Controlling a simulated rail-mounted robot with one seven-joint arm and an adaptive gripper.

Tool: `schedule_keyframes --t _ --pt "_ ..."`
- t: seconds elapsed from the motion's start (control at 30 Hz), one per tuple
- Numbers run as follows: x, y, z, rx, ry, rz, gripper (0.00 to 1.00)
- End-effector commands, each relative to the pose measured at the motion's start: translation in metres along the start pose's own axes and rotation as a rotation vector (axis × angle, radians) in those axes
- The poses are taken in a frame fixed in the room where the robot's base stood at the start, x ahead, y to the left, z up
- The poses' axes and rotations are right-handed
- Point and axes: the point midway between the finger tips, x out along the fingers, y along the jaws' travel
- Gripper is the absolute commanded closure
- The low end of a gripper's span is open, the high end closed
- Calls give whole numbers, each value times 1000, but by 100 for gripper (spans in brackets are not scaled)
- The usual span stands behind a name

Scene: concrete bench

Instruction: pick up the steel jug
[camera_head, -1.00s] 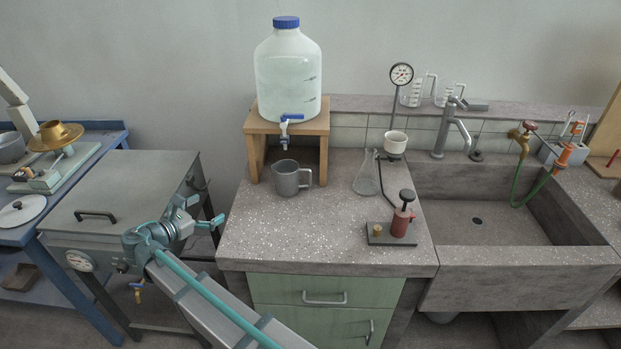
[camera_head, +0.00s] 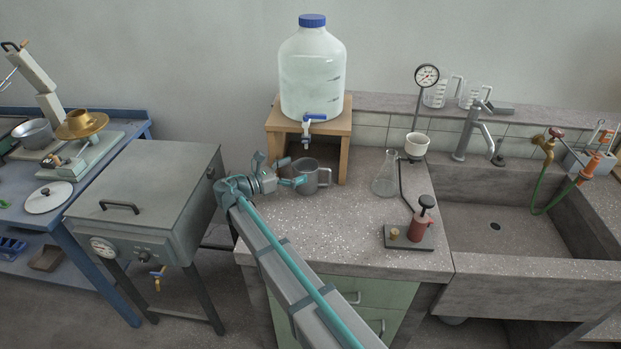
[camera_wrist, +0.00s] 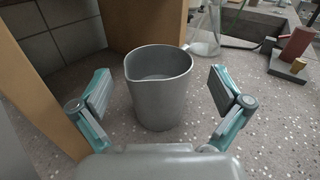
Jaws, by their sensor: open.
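The steel jug (camera_head: 312,178) stands upright on the speckled bench top, in front of the wooden stand. Its handle is on the right side. In the wrist view the jug (camera_wrist: 158,92) is in the middle, spout toward the upper left and handle toward the upper right. My gripper (camera_head: 297,180) is close at the jug's left side. In the wrist view my open gripper (camera_wrist: 168,92) has one finger on each side of the jug, with gaps between fingers and wall. My gripper hides part of the jug in the head view.
The wooden stand (camera_head: 344,137) bears a large water bottle (camera_head: 312,75); its leg is near my left finger in the wrist view. A glass flask (camera_head: 385,176) and a red pump (camera_head: 419,222) stand to the right. The sink lies farther right.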

Motion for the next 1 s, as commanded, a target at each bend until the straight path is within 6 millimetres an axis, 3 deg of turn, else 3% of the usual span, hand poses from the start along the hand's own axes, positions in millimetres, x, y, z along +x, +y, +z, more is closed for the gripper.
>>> schedule_keyframes --t 0.3,0.6,1.0 --pt "41 2 0 0 0 -2 0" --pt "46 2 -1 1 0 0 2" --pt "46 2 -1 1 1 0 68"
